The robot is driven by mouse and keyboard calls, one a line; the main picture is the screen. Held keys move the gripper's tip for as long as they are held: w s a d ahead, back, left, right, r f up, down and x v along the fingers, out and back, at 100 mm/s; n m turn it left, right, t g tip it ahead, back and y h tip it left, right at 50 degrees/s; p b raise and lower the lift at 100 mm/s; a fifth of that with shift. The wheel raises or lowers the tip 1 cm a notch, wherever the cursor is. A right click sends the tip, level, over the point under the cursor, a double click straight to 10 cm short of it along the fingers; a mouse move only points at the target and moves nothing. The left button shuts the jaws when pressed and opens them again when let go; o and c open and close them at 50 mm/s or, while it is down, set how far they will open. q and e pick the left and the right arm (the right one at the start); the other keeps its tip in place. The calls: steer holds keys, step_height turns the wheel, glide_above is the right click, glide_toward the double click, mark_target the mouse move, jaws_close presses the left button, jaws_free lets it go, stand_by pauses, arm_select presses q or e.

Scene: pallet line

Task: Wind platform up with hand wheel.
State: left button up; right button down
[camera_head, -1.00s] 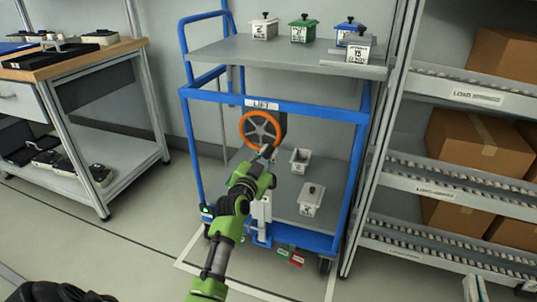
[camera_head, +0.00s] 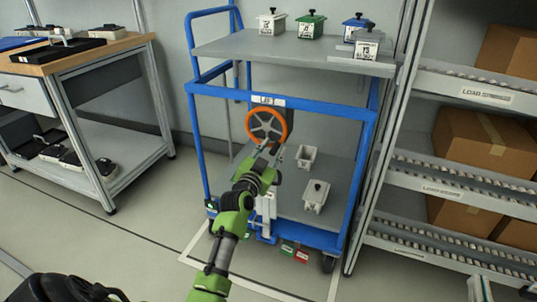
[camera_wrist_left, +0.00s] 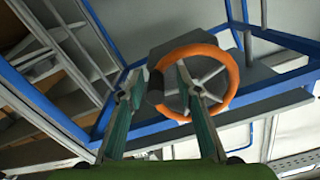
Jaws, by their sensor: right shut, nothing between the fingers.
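The hand wheel (camera_head: 285,128) has an orange rim and grey spokes, on a dark housing under the lift label of a blue cart. It also shows in the left wrist view (camera_wrist_left: 232,82). The grey platform (camera_head: 235,47) is the cart's upper deck. My left gripper (camera_head: 272,152) is at the wheel's lower edge. In the left wrist view its fingers (camera_wrist_left: 160,80) are apart, one left of the rim, the other across the spokes; contact is unclear. My right gripper (camera_head: 479,289) is only partly visible at the bottom right edge, shut and empty.
Several lidded boxes, including a green one (camera_head: 311,25), stand on the platform. Two light containers stand on the lower deck (camera_head: 290,200). A roller rack (camera_head: 450,190) with cartons is close on the right; a workbench (camera_head: 75,57) is on the left. Floor between bench and cart is clear.

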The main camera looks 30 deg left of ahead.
arm_select(q)
steer(key=v, duration=1.1)
steer(key=shift+s, duration=0.4)
